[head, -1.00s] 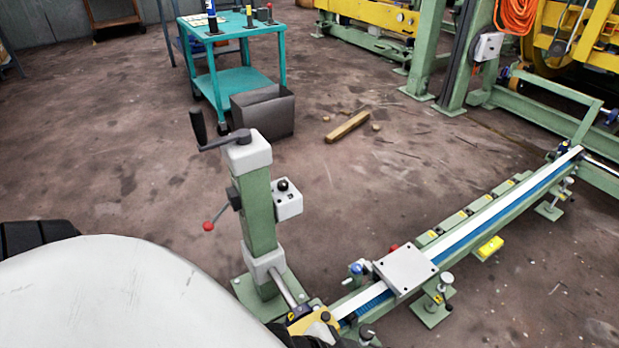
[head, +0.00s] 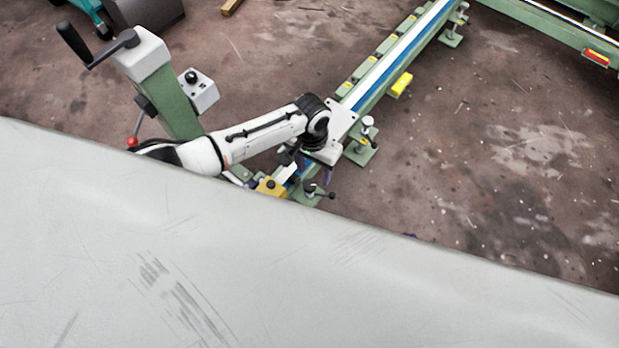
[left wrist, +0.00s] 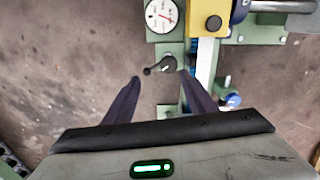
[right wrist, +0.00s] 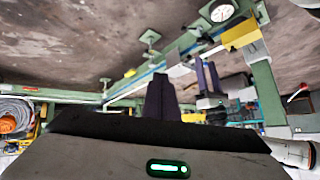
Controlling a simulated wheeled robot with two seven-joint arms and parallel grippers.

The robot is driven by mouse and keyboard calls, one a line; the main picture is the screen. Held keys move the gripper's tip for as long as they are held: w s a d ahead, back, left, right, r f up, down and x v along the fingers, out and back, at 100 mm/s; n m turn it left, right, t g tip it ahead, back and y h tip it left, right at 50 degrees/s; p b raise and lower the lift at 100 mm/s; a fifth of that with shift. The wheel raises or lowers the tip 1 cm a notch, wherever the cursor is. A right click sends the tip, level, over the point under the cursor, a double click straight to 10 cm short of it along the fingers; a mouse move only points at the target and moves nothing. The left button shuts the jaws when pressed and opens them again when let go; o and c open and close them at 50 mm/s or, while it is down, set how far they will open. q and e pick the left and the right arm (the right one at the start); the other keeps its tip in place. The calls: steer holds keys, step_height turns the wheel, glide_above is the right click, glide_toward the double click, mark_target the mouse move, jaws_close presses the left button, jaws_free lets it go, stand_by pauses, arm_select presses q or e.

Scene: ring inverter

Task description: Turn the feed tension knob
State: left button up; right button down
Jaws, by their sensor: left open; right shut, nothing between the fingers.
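The likely feed tension knob is a small black lever knob (left wrist: 168,66) with a ball-ended arm, on a green bracket below a white dial gauge (left wrist: 165,15) in the left wrist view. It also shows in the head view (head: 312,188) beside the green rail. My left gripper (left wrist: 160,76) is open, its two dark fingers apart, with the knob in the picture between and just beyond the tips. I cannot tell whether they touch it. In the head view my left gripper (head: 315,167) hangs over the rail. My right gripper (right wrist: 160,82) is shut and empty, away from the knob.
A yellow block (left wrist: 212,23) is close to the gauge and knob. A green post with a crank (head: 165,80) stands left of my left arm. The long rail (head: 390,65) runs to the back right. Open floor lies to its right.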

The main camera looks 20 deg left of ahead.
mark_target(310, 185)
arm_select(q)
steer(key=f+b, duration=0.2)
steer(key=f, duration=0.1)
steer(key=a+f+b, duration=0.1)
steer(key=f+b, duration=0.1)
steer(key=f, duration=0.1)
steer(key=w+f+b, duration=0.1)
steer(key=f+b, duration=0.1)
steer(key=f, duration=0.1)
steer(key=shift+a, duration=0.2)
steer(key=shift+f, duration=0.5)
arm_select(e)
steer(key=shift+n+g+y, duration=0.7)
steer(key=shift+w+a+f, duration=0.2)
steer(key=shift+a+f, duration=0.05)
steer(key=shift+a, duration=0.35)
steer(key=shift+w+a+f, duration=0.15)
steer(key=shift+a+f, duration=0.15)
steer(key=shift+a, duration=0.3)
steer(key=shift+w+a+f, duration=0.2)
steer(key=shift+a+f, duration=0.05)
steer(key=shift+a, duration=0.35)
arm_select(q)
steer(key=c, duration=1)
steer(key=shift+c, duration=0.2)
steer(key=shift+m, duration=0.6)
arm_select(e)
steer(key=shift+d+f, duration=0.15)
steer(key=shift+f, duration=0.05)
